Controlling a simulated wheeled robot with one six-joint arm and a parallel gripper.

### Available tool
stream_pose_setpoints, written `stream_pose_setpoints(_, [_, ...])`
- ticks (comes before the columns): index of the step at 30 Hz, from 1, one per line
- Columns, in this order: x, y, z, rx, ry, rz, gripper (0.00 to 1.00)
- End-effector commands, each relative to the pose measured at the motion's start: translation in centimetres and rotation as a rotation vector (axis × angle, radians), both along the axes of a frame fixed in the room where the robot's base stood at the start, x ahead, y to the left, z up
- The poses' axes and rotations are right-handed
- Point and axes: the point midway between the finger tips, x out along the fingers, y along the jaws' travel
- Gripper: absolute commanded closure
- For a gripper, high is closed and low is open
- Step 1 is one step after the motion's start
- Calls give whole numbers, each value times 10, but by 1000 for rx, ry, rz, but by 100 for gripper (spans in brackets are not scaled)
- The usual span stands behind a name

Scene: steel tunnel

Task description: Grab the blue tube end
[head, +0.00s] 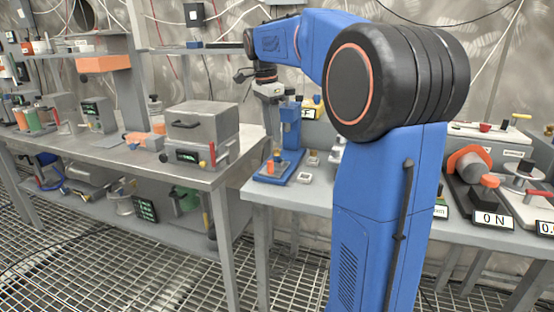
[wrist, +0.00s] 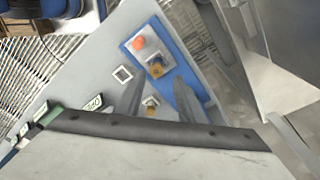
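A blue stand (head: 290,130) with an upright post stands on the bench below my gripper (head: 268,88). I cannot tell for sure which part is the blue tube end. In the wrist view, my gripper (wrist: 158,88) has its two grey fingers apart, with nothing seen held between them. It is above the bench, apart from the base pieces.
A grey box (head: 202,122) with a handle stands on the left bench (head: 130,165). Small pale square holders (head: 305,178) sit beside the blue base. A device with a "0 N" display (head: 490,218) is at right. Wall shelves are behind.

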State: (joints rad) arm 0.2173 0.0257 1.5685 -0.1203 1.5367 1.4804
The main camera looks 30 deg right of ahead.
Motion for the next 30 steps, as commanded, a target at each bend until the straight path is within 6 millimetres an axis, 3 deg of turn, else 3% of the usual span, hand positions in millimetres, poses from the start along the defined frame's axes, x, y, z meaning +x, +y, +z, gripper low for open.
stream_pose_setpoints(5, [-1, -1, -9, 0, 1, 0, 65])
stream_pose_setpoints(16, [-7, -9, -51, 0, 0, 1, 65])
stream_pose_setpoints(25, [-7, -10, -56, -1, -1, 0, 65])
stream_pose_setpoints(26, [-7, -10, -56, -1, -1, 0, 67])
stream_pose_setpoints(30, [-7, -10, -56, 0, -1, 0, 100])
